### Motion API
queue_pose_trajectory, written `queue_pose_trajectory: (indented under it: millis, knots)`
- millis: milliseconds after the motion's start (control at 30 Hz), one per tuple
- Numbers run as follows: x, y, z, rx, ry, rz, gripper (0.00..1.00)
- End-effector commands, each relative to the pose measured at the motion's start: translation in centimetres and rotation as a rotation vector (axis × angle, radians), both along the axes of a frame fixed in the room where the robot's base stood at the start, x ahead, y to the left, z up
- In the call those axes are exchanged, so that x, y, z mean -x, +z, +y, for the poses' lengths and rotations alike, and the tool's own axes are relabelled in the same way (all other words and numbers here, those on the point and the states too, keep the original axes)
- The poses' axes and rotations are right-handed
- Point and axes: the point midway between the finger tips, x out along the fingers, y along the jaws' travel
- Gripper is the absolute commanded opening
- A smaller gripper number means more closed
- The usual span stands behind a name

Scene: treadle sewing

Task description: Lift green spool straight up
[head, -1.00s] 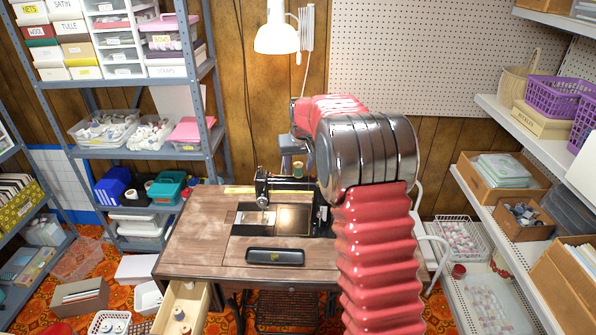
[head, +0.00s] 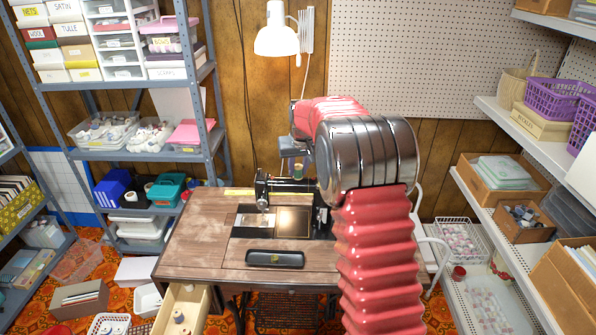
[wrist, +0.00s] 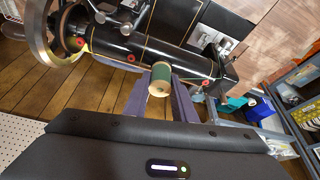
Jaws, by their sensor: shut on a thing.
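The green spool (wrist: 161,73), with pale wooden ends, is between the two purple-grey fingers of my gripper (wrist: 160,90) in the wrist view. The gripper is shut on it. The spool is close to the top of the black sewing machine (wrist: 110,40); whether it is clear of the machine I cannot tell. In the head view the spool (head: 298,171) is small, above the machine (head: 291,186), with my gripper (head: 291,158) just above it and my arm to the right. A green thread shows right of the spool in the wrist view.
The machine sits on a wooden table (head: 200,230) with a dark oblong case (head: 275,258) at the front. A lamp (head: 277,38) hangs above and behind. An open drawer (head: 185,305) is at the front left. Shelves stand on both sides.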

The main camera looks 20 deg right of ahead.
Motion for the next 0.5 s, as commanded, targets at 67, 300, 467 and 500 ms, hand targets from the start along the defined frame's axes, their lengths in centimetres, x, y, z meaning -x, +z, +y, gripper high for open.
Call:
queue_pose_trajectory:
  millis: [67,300,467,500]
  knots:
    - [0.0,0.4,0.0,0.0,0.0,-0.001,0.03]
    - [-0.1,3.5,0.0,0.001,0.0,-0.005,0.03]
    - [-0.1,6.3,0.0,0.001,0.001,-0.004,0.03]
    - [-0.1,7.1,0.0,0.001,0.001,-0.004,0.03]
